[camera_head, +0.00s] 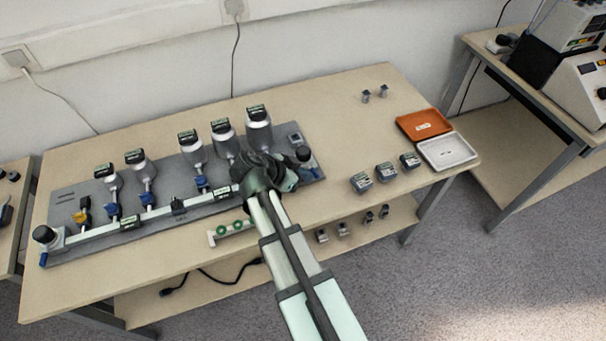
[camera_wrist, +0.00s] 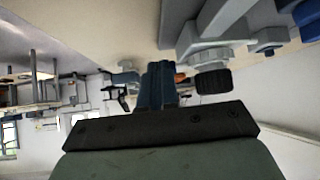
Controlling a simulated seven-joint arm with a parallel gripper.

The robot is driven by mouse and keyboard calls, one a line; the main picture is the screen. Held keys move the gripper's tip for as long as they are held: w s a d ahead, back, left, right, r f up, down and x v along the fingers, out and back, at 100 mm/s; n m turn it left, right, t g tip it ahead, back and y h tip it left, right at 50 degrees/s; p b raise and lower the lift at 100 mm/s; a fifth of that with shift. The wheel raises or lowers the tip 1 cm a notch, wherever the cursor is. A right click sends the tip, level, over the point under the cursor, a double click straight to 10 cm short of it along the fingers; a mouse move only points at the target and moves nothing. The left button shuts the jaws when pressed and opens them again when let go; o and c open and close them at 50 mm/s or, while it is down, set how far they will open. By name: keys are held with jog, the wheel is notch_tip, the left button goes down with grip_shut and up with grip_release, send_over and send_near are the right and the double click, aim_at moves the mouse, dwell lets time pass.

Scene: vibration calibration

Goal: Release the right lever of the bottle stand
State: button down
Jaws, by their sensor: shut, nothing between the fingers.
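The bottle stand (camera_head: 75,205) is a long grey plate on the table. It carries several bottles with black-and-green caps and a light rail along its front. My gripper shows in the wrist view (camera_wrist: 160,68) as two dark blue fingers, closed together and empty. A grey fitting (camera_wrist: 205,52) with a black knob (camera_wrist: 213,81) is right of the fingers there, apparently apart from them.
An orange tray (camera_head: 423,125) and a white tray (camera_head: 447,151) lie at the table's right end. A green-dotted holder (camera_head: 232,230) is at the front edge. The table behind the jars is mostly clear.

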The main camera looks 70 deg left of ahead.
aim_at(317, 176)
jog(key=shift+d, duration=0.1)
jog(key=shift+w+d+n+y, duration=0.35)
jog(key=shift+w+n+y, duration=0.35)
jog(key=shift+n+y, duration=0.3)
jog(key=shift+w+n+g+y, duration=0.5)
jog(key=shift+w+n+y, duration=0.1)
jog(key=shift+n, duration=0.4)
jog(key=shift+w+n+g+y, duration=0.5)
jog(key=shift+w+n+y, duration=0.1)
jog(key=shift+n, duration=0.3)
jog(key=w+n+g+y, duration=0.1)
jog(key=n, duration=0.2)
jog(key=shift+w+a+g+y, duration=0.4)
jog(key=shift+w+a, duration=0.85)
jog(key=shift+w, duration=0.2)
jog(key=shift+w+a, duration=0.6)
jog(key=shift+a, duration=0.3)
